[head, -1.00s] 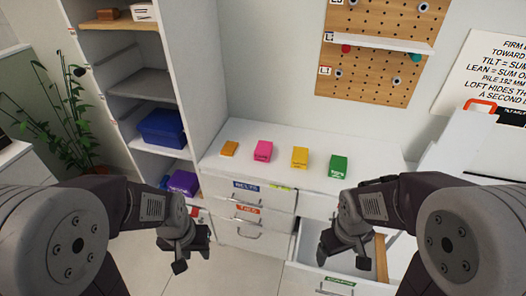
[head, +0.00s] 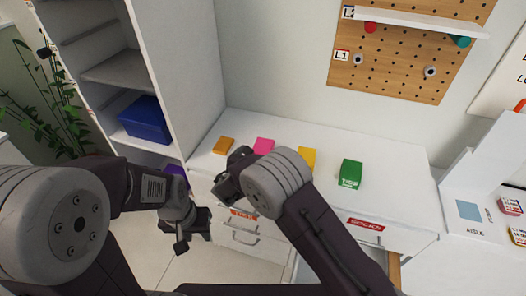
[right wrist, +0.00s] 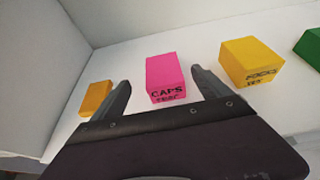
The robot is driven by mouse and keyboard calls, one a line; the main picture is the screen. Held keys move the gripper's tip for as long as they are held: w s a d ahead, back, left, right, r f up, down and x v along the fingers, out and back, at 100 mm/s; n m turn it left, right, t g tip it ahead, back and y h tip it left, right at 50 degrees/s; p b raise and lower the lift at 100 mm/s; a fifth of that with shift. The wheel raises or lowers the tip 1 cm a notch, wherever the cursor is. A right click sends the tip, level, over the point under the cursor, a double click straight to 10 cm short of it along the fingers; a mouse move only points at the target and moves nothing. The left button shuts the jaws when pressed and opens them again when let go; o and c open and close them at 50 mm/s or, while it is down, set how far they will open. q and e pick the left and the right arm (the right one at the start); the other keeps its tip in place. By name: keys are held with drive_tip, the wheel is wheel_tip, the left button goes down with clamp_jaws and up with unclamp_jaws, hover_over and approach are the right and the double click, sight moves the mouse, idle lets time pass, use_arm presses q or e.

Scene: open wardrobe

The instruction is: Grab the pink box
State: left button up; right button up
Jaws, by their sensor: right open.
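The pink box (head: 263,146), marked CAPS, stands on the white dresser top, partly hidden by my right arm in the head view. In the right wrist view the pink box (right wrist: 163,76) shows between the fingertips, beyond them. My right gripper (head: 236,165) is open and empty, near the front edge of the dresser top, just to the left of the pink box in the head view. My left gripper (head: 190,232) hangs low in front of the dresser, well away from the box, with its fingers apart and nothing in them.
An orange box (head: 223,145) stands left of the pink one, with a yellow box (head: 308,158) and a green box (head: 350,173) to the right. A tall shelf unit (head: 200,75) with a blue bin (head: 145,120) rises at the left. A pegboard (head: 395,65) hangs behind.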

sight(262, 147)
drive_tip(key=x, duration=0.3)
drive_tip(key=shift+s+f, duration=0.1)
drive_tip(key=shift+w+d, duration=0.1)
drive_tip(key=shift+w, duration=0.1)
drive_tip(key=x, duration=0.4)
drive_tip(key=shift+w+d+f, duration=0.2)
drive_tip(key=shift+w+f, duration=0.05)
drive_tip(key=shift+f, duration=0.05)
drive_tip(key=shift+s+r, duration=0.1)
drive_tip(key=c, duration=1.5)
